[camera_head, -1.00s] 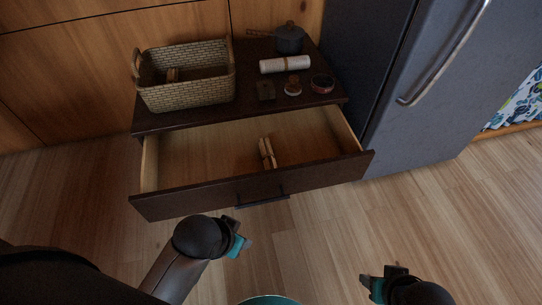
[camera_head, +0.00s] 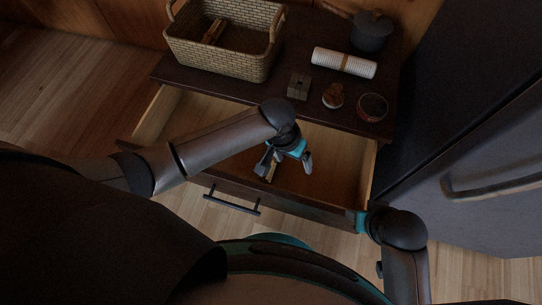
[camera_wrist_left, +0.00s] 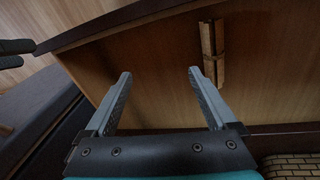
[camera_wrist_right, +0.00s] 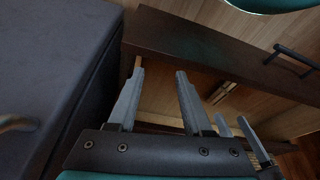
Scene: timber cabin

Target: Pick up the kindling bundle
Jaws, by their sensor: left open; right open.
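The kindling bundle (camera_wrist_left: 212,52), a few light sticks tied together, lies on the floor of the open drawer (camera_head: 335,165). In the head view the bundle (camera_head: 271,174) is partly hidden by my left gripper (camera_head: 285,166). That gripper is open and empty, over the drawer. In the left wrist view the bundle lies beyond and to the right of the two fingertips, not between them. My right gripper (camera_head: 362,222) is open and empty near the drawer's front right corner. In the right wrist view the bundle (camera_wrist_right: 222,92) shows inside the drawer.
On the cabinet top are a wicker basket (camera_head: 222,58) with sticks inside, a white roll (camera_head: 343,63), a dark pot (camera_head: 371,32), a small block (camera_head: 298,87), a small brown item (camera_head: 333,96) and a round bowl (camera_head: 372,107). A dark fridge (camera_head: 470,150) stands right.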

